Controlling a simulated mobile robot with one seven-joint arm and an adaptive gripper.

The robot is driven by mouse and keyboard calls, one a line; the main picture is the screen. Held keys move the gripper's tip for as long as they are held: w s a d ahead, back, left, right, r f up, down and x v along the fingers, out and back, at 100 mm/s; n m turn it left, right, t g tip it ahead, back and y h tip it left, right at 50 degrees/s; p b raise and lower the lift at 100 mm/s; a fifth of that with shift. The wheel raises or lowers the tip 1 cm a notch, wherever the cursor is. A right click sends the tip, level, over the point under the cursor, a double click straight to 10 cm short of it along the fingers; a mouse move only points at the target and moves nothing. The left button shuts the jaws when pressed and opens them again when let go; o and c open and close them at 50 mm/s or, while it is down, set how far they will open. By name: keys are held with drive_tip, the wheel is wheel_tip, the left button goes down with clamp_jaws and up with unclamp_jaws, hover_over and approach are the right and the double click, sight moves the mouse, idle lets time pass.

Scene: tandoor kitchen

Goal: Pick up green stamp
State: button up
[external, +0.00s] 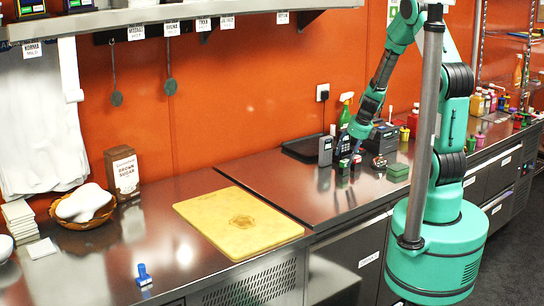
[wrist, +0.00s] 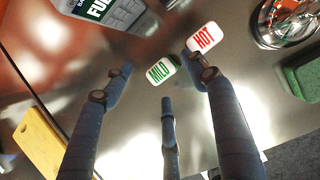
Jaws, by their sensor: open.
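A small block with a white top, green edges and the green word MILD (wrist: 161,70), seemingly the green stamp, is on the steel counter in the wrist view. A similar one with the red word HOT (wrist: 203,37) is close to its upper right. My gripper (wrist: 163,80) is open, with three dark fingers spread around the MILD block and nothing held. The right finger partly overlaps the HOT block. In the external view my gripper (external: 347,158) is low over the counter, and the stamps there are too small to tell apart from the fingers.
A grey box-like item (wrist: 103,12) stands close behind the fingers. A green block (wrist: 303,76) and a shiny round metal item (wrist: 287,22) are to the right. A yellow cutting board (external: 240,222) and a blue stamp (external: 143,275) are further left on the counter.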

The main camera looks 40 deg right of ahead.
drive_tip(key=shift+b+x, duration=0.3)
drive_tip(key=shift+x, duration=0.8)
drive_tip(key=c, duration=1.3)
